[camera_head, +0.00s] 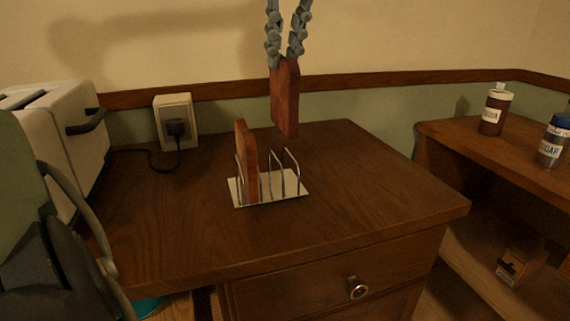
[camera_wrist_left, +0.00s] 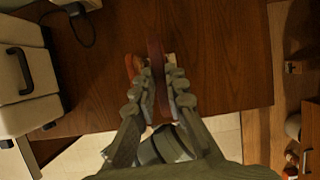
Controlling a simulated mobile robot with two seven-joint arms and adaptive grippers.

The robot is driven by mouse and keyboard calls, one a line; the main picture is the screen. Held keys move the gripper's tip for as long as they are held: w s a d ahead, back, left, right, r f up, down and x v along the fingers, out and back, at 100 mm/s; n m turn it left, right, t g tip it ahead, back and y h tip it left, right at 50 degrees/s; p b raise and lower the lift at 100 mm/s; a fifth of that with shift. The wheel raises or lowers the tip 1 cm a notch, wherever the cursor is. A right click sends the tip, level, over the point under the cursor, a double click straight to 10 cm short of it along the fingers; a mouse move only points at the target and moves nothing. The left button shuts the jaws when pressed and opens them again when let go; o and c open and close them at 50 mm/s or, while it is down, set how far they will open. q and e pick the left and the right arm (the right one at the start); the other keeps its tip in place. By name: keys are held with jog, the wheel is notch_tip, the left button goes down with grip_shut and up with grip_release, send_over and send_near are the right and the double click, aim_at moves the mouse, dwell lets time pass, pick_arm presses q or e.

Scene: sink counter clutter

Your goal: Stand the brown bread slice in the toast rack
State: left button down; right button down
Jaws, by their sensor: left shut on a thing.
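My left gripper (camera_head: 284,57) points down at the top of the head view, shut on the upper edge of a brown bread slice (camera_head: 285,104). The slice hangs upright in the air, above and behind the toast rack as seen in the head view. The wire toast rack (camera_head: 297,187) stands on the counter on a pale base, with another brown slice (camera_head: 247,165) upright in its left part. Its wire slots to the right look empty. In the left wrist view the held slice (camera_wrist_left: 157,75) lies between the fingers (camera_wrist_left: 158,88) and hides much of the rack.
A white toaster (camera_head: 75,130) stands at the left of the wooden counter (camera_head: 360,190). A plugged socket (camera_head: 174,118) is on the wall behind. The counter right of the rack is clear. Jars (camera_head: 494,110) stand on a separate shelf at right.

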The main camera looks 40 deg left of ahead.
aim_at(284, 114)
pick_arm(q)
notch_tip(284, 114, down, 6)
jog(key=shift+s+r, duration=0.1)
jog(key=shift+r, duration=0.15)
notch_tip(284, 114, down, 4)
jog(key=shift+r, duration=0.2)
jog(key=shift+f, duration=0.35)
pick_arm(e)
jog(key=shift+s+f, duration=0.3)
jog(key=shift+f, duration=0.2)
jog(key=shift+s+f, duration=0.25)
jog(key=shift+f, duration=0.25)
jog(key=shift+r, duration=0.1)
